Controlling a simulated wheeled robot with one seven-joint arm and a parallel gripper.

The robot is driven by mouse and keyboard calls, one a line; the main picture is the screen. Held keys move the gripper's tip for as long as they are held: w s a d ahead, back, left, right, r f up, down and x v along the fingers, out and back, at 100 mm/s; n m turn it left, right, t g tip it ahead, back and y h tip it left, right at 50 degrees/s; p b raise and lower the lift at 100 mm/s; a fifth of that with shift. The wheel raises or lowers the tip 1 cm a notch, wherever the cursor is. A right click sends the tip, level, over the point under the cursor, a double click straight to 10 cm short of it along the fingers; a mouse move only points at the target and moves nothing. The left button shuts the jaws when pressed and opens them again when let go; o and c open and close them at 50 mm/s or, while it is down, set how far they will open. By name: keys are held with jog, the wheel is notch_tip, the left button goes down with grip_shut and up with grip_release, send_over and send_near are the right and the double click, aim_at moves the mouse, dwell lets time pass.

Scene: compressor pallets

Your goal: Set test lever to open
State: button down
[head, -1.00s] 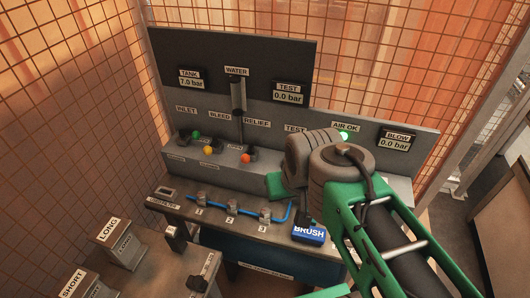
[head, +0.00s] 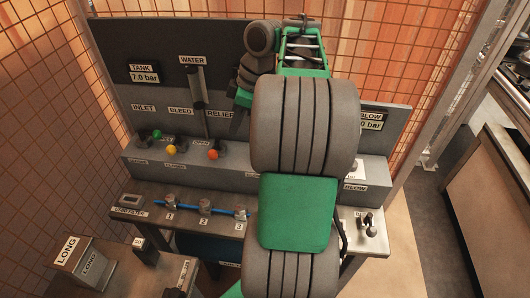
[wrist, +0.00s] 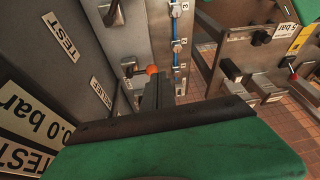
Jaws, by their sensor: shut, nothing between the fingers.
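The test lever is hidden behind my arm in the head view. In the wrist view, a dark lever (wrist: 113,14) is cut off by the top edge, near the TEST label (wrist: 60,37), and is probably the test lever; its setting cannot be read. My gripper (head: 238,122) is in front of the panel, above and right of the orange-knobbed relief lever (head: 213,154). In the wrist view my gripper's fingers (wrist: 158,92) are together and empty, pointing down close to the orange knob (wrist: 152,70) in the picture; contact cannot be told.
The green-knobbed inlet lever (head: 156,134) and yellow-knobbed bleed lever (head: 171,149) stand to the left on the same ledge. A blue tube (head: 187,208) runs through clamps on the bench below. The TEST gauge (wrist: 35,130) reads 0.0 bar. A wire mesh fence (head: 60,100) closes the left side.

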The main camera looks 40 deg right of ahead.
jog(key=s+d+f+n, duration=0.2)
jog(key=s+d, duration=0.2)
jog(key=d, duration=0.3)
jog(key=b+x, duration=0.5)
jog(key=x, duration=0.5)
jog(key=shift+s+a+b, duration=0.15)
jog(key=shift+b, duration=0.2)
jog(key=s+d, duration=0.1)
jog(key=s+d+p, duration=0.1)
jog(key=d, duration=0.1)
jog(key=shift+f, duration=0.1)
jog(key=shift+s+d+f, duration=0.1)
jog(key=shift+d, duration=0.05)
